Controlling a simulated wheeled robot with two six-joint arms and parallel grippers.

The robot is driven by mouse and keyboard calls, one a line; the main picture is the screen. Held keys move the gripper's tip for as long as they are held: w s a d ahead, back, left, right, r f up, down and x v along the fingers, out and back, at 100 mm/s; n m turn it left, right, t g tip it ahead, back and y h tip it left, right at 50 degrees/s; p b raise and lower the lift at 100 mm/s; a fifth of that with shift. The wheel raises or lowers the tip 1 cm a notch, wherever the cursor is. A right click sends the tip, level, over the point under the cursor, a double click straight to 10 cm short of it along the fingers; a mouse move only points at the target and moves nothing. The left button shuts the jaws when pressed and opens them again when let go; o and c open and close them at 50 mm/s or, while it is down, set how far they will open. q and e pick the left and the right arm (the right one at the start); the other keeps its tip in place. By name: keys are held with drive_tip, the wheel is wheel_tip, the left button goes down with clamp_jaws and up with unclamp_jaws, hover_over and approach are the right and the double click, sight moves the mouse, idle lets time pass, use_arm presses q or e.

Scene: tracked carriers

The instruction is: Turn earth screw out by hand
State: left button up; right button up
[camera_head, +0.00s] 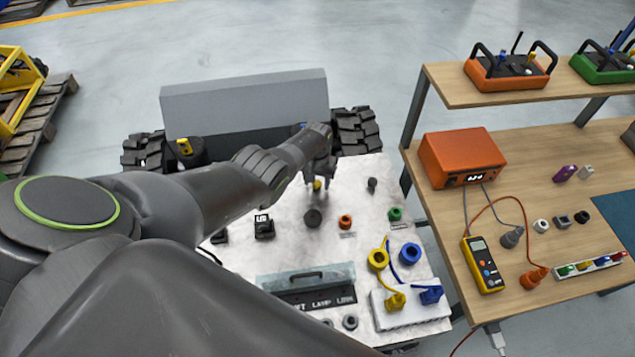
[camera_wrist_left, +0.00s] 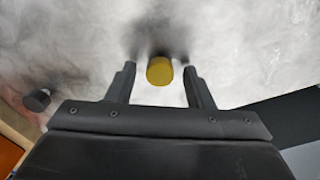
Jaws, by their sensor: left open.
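A small yellow round knob, which looks like the earth screw (camera_head: 317,185), stands on the pale metal top plate (camera_head: 285,245) of the tracked carrier. My left gripper (camera_head: 317,188) reaches down over it with its fingers apart. In the left wrist view the yellow knob (camera_wrist_left: 160,71) sits between the two open fingertips of my left gripper (camera_wrist_left: 160,76), with a gap on each side. Its lower part and thread are hidden. My right gripper does not show.
A dark knob (camera_head: 372,184) stands right of the screw. A black disc (camera_head: 313,217), an orange ring (camera_head: 345,222) and a green fitting (camera_head: 395,214) lie nearer. Yellow and blue cables run to a white block (camera_head: 412,312). A wooden bench (camera_head: 530,215) stands at right.

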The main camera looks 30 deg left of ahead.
use_arm(q)
drive_tip(key=c, duration=0.8)
drive_tip(key=n, duration=0.7)
drive_tip(key=shift+n, duration=1.4)
drive_tip(key=n, duration=0.4)
drive_tip(key=shift+p, duration=0.3)
drive_tip(key=n, duration=0.4)
drive_tip(key=shift+n, duration=0.9)
